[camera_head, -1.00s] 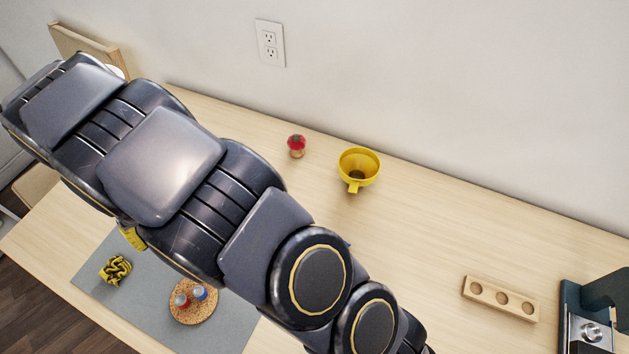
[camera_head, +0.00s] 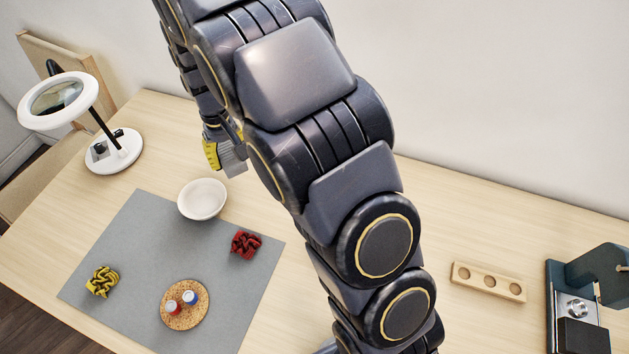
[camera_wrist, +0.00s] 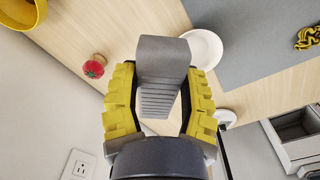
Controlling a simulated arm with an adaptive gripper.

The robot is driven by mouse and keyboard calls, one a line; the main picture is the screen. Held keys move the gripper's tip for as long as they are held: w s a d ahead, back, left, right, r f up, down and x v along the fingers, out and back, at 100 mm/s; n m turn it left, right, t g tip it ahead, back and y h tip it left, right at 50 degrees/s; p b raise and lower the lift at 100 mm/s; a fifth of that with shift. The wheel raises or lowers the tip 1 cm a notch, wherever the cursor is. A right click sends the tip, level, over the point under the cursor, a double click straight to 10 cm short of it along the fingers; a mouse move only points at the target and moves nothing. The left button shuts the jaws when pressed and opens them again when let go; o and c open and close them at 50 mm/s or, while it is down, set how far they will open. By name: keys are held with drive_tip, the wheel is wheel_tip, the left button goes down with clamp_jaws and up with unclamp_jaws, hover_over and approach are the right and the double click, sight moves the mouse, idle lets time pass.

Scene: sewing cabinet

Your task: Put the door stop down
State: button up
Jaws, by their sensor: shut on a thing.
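The door stop (camera_wrist: 162,72) is a grey wedge with a ribbed face. My gripper (camera_wrist: 160,100) is shut on it, with yellow padded fingers on either side in the wrist view. In the head view my gripper (camera_head: 222,150) is partly hidden by my arm, and the grey door stop (camera_head: 234,162) shows at its tip, behind and right of the white bowl. It appears to be held above the table (camera_head: 130,170); the exact gap cannot be told.
The white bowl (camera_head: 202,200) stands at the grey mat's (camera_head: 140,240) back edge. A magnifier lamp (camera_head: 118,150) stands left. The mat holds red (camera_head: 245,244) and yellow (camera_head: 102,281) bundles and a cork coaster (camera_head: 185,318). A strawberry-like item (camera_wrist: 94,68) and yellow funnel (camera_wrist: 20,12) are near the wall.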

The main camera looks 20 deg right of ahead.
drive_tip(key=s+d+m, duration=0.3)
drive_tip(key=d, duration=0.8)
drive_tip(key=s+d+m, duration=0.2)
drive_tip(key=d+m, duration=0.1)
drive_tip(key=d, duration=0.8)
drive_tip(key=s+d+m, duration=0.4)
drive_tip(key=s+d, duration=0.8)
drive_tip(key=d, duration=0.1)
drive_tip(key=shift+w+a+f, duration=0.1)
drive_tip(key=shift+f, duration=2.9)
drive_tip(key=shift+w+a+f, duration=0.1)
drive_tip(key=shift+a+f, duration=0.05)
drive_tip(key=shift+f, duration=2.85)
drive_tip(key=shift+w+a+f, duration=0.1)
drive_tip(key=shift+f, duration=2.9)
drive_tip(key=shift+f, duration=0.15)
drive_tip(key=o, duration=1)
